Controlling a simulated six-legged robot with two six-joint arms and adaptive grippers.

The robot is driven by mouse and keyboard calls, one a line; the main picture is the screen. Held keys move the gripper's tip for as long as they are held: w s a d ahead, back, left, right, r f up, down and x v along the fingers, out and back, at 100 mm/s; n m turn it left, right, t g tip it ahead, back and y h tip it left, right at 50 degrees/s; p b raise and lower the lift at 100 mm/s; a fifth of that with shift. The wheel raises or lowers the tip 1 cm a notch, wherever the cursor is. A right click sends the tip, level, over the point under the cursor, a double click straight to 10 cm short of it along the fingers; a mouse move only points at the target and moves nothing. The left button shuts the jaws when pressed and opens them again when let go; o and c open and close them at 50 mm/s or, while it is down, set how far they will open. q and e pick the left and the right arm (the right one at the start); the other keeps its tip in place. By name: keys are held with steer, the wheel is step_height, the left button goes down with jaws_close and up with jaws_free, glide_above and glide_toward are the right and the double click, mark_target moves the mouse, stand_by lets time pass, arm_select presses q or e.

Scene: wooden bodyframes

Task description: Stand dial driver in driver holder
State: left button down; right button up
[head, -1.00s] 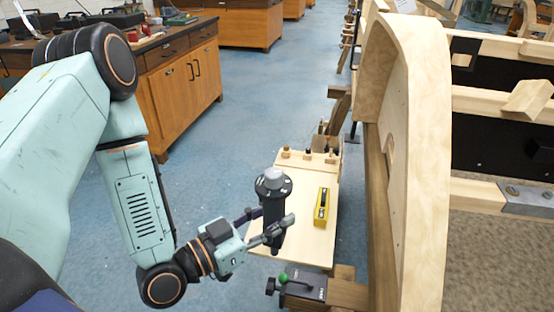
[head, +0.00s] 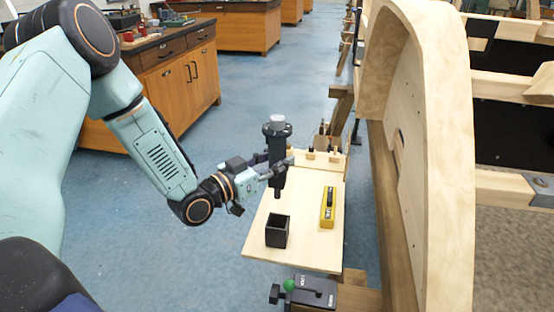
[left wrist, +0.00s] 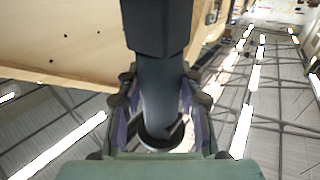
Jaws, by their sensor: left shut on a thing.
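The dial driver (head: 278,140) is a black tool with a grey cap on top and a narrow tip below. My left gripper (head: 277,168) is shut on its body and holds it upright, tip down, in the air. The driver also fills the middle of the left wrist view (left wrist: 160,85), between the finger pads (left wrist: 160,108). The driver holder (head: 277,231) is a square black open-topped box on the light wooden board. In the head view the tip shows above and behind the holder, apart from it. My right gripper is not in view.
A yellow tool (head: 328,207) lies on the wooden board (head: 310,250) right of the holder. Small pegs stand at the board's back edge. A clamp with a green knob (head: 289,285) is in front. A tall curved wooden frame (head: 440,150) rises at the right.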

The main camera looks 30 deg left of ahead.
mark_target(270, 186)
arm_select(q)
steer(key=shift+s+a+r, duration=0.1)
steer(key=shift+r, duration=0.05)
steer(key=shift+w+d+f+b, duration=0.1)
steer(key=shift+d+f+b, duration=0.1)
steer(key=shift+f, duration=0.15)
steer(key=shift+w+d+f+b, duration=0.1)
steer(key=shift+f+b, duration=0.1)
steer(key=shift+f, duration=0.1)
steer(key=shift+s+a+f+b, duration=0.15)
steer(key=shift+a+f+b, duration=0.1)
steer(key=shift+f+b, duration=0.55)
steer(key=shift+d+f+b, duration=0.15)
steer(key=shift+f+b, duration=0.3)
steer(key=shift+f, duration=0.3)
steer(key=shift+f+b, duration=0.55)
steer(key=shift+f, duration=0.15)
steer(key=shift+f+b, duration=0.55)
steer(key=shift+f, duration=0.15)
step_height(270, 186, down, 9)
steer(key=b, duration=0.6)
steer(key=shift+r+b, duration=0.2)
steer(key=shift+b, duration=0.2)
steer(key=shift+f+b, duration=0.4)
steer(key=shift+f, duration=0.2)
